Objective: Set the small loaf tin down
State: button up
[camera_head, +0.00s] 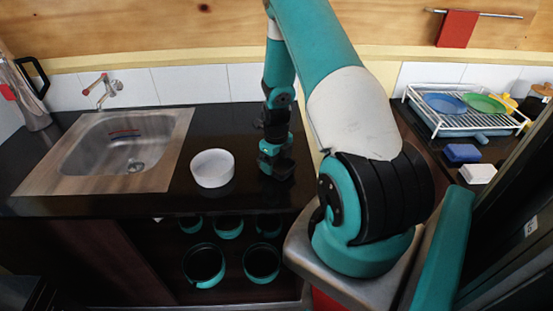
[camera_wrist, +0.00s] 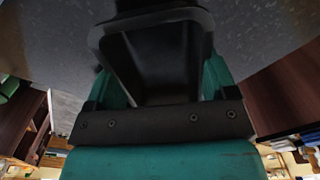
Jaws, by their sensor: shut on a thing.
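The small loaf tin (camera_wrist: 152,45) is black, with a flared rim and sloping walls, and fills the upper middle of the wrist view. My gripper (camera_wrist: 160,88) is shut on it, with a teal finger at each side. A dark speckled surface lies close beyond the tin. In the head view, my gripper (camera_head: 275,158) is low over the black countertop (camera_head: 235,135), to the right of a white bowl. The tin is hard to make out there against the dark counter, and I cannot tell whether it touches the surface.
The white round bowl (camera_head: 212,168) stands left of my gripper. A steel sink (camera_head: 120,145) is further left. Several teal-rimmed pots (camera_head: 204,265) sit below the counter. A dish rack (camera_head: 465,110) with plates and two sponges are at right. Counter behind the bowl is clear.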

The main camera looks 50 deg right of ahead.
aim_at(276, 169)
jog(key=shift+f, duration=0.2)
jog(key=o, duration=0.9)
notch_tip(276, 169, up, 11)
jog(key=b, duration=0.4)
jog(key=w+a+r+n+t+y, duration=0.1)
jog(key=a+r+n, duration=0.3)
jog(key=a+n, duration=0.25)
jog(key=w+a+r+n, duration=0.1)
jog(key=a+r+n, duration=0.45)
jog(key=a, duration=0.25)
jog(key=s+a+r+n+y, duration=0.1)
jog(key=s+a+r+n, duration=0.2)
jog(key=s+a+n, duration=0.2)
jog(key=s+a+r+n+y, duration=0.1)
jog(key=s+a+r+n, duration=0.2)
jog(key=s+a+n, duration=0.3)
jog(key=s+a+r+n+g+y, duration=0.1)
jog(key=s+a+r+n, duration=0.2)
jog(key=a+n, duration=1)
jog(key=shift+s+n, duration=0.55)
jog(key=shift+n, duration=0.8)
jog(key=shift+s+n, duration=0.6)
jog(key=shift+n, duration=0.8)
jog(key=shift+s+n, duration=0.55)
jog(key=shift+n, duration=0.8)
